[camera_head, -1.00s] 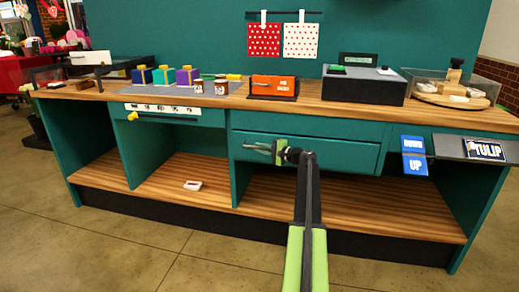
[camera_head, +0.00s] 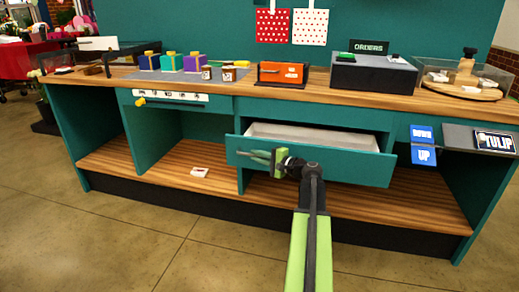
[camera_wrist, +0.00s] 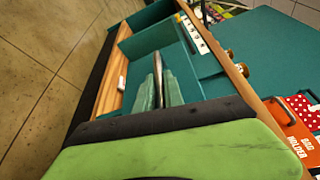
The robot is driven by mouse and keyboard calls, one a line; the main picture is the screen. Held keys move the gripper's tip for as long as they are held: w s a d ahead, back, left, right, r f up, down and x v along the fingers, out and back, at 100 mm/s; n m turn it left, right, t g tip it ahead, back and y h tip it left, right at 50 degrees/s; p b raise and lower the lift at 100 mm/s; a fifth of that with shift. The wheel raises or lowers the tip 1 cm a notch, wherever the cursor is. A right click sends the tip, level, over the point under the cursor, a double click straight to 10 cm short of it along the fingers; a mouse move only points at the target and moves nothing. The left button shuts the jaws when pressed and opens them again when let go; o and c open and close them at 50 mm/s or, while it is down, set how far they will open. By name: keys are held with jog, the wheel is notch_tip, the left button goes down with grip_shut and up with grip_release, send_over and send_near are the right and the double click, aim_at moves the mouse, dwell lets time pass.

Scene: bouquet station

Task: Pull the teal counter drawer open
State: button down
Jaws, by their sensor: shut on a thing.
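The teal counter drawer (camera_head: 345,164) stands partly open below the wooden countertop. Its pale inside (camera_head: 310,138) shows behind the teal front.
The countertop (camera_head: 215,88) holds gift boxes (camera_head: 171,62), an orange bag holder (camera_head: 283,74) and a dark box (camera_head: 372,73). A blue DOWN/UP sign (camera_head: 423,145) hangs right of the drawer. Open shelves (camera_head: 160,165) lie below. The floor in front is clear.

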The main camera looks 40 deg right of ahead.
jog(key=s+a, duration=0.3)
jog(key=a, duration=0.2)
jog(key=shift+s+a, duration=0.2)
jog(key=shift+s, duration=0.15)
jog(key=shift+f, duration=0.1)
jog(key=c, duration=1.5)
grip_release()
jog(key=shift+o, duration=0.2)
